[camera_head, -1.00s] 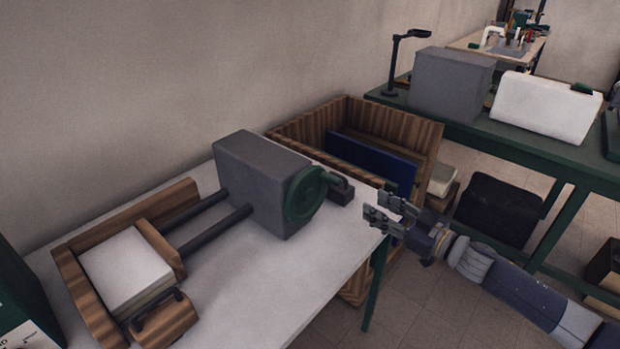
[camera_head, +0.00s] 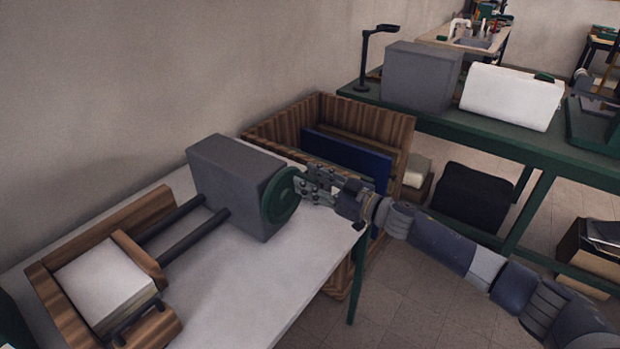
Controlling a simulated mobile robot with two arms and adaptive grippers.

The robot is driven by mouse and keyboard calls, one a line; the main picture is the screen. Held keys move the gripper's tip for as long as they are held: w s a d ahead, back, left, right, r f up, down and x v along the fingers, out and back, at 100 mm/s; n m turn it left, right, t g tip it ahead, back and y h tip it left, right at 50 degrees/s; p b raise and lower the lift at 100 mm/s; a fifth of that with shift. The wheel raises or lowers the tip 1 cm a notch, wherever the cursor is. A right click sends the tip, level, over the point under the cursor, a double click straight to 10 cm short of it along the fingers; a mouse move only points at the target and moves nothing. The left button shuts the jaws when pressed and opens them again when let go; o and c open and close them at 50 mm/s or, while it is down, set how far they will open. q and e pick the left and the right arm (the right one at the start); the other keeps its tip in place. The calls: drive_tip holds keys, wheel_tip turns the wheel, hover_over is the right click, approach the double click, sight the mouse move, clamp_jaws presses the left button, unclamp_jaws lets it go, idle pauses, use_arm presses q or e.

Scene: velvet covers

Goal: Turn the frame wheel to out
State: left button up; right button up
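The frame wheel (camera_head: 282,197) is a green disc on the right face of a grey box (camera_head: 232,180) on the white table. Two dark rods run from the box to a wooden frame (camera_head: 55,300) holding a pale block (camera_head: 105,283). My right gripper (camera_head: 308,184) is at the wheel's right side, its fingers over the place of the wheel's dark handle. The handle is hidden by the fingers, so I cannot tell whether they are closed on it. My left gripper is not in view.
A wooden crate (camera_head: 365,124) with a dark blue panel (camera_head: 345,158) stands just behind my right gripper. A green bench (camera_head: 480,135) behind carries a grey box (camera_head: 420,77) and a white one (camera_head: 511,96). The white tabletop (camera_head: 250,290) in front is clear.

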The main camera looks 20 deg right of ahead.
drive_tip(key=shift+w+a, duration=0.2)
clamp_jaws()
drive_tip(key=shift+d, duration=0.1)
